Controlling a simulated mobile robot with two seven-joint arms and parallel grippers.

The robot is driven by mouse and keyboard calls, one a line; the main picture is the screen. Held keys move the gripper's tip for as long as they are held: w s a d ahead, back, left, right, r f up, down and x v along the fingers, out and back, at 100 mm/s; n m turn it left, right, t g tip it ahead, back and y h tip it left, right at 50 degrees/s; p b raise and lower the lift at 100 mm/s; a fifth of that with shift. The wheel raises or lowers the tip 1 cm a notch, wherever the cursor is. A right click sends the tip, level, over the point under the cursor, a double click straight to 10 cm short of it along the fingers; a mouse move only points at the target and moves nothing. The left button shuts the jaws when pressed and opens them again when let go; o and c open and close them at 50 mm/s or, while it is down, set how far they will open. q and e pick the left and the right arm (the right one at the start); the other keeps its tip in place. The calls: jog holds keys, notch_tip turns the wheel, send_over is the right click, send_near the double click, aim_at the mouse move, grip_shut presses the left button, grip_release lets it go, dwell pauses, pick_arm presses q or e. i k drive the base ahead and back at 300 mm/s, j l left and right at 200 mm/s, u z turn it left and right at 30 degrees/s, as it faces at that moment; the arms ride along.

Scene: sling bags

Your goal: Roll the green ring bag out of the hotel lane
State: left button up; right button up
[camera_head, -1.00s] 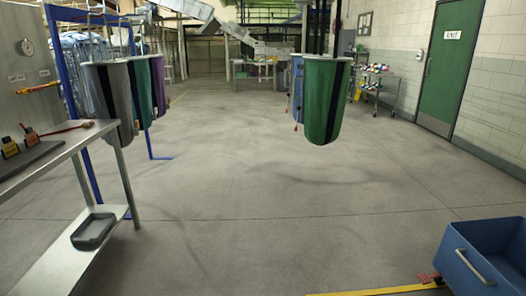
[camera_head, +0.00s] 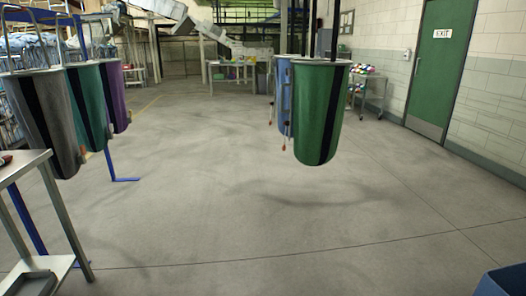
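A green bag (camera_head: 318,115) with a dark vertical stripe hangs in the middle right, clear of the floor, from dark uprights above. A blue bag (camera_head: 283,95) hangs just behind and left of it, partly hidden. On the left, a grey bag (camera_head: 45,125), another green bag (camera_head: 88,100) and a purple bag (camera_head: 117,95) hang in a row by a blue frame. I cannot tell from this view which green bag is the ring bag. Neither of my grippers is in view.
A metal table (camera_head: 62,215) stands at the near left. A blue bin (camera_head: 503,282) shows at the bottom right corner. A cart (camera_head: 372,98) and a green exit door (camera_head: 437,70) are at the right. The floor (camera_head: 240,215) between is clear.

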aim_at(320, 87)
jog(key=i+j+z, duration=0.1)
jog(key=i+z, duration=0.25)
jog(key=i, duration=0.95)
jog(key=i+j+z, duration=0.15)
jog(key=z, duration=0.7)
jog(key=i+j+z, duration=0.15)
jog(key=j, duration=0.2)
jog(key=i+j+z, duration=0.2)
jog(key=j, duration=0.15)
jog(key=i+j+z, duration=0.15)
jog(key=j, duration=0.25)
jog(key=i+j+z, duration=0.2)
jog(key=j, duration=0.15)
jog(key=j+z, duration=0.15)
jog(key=j, duration=0.25)
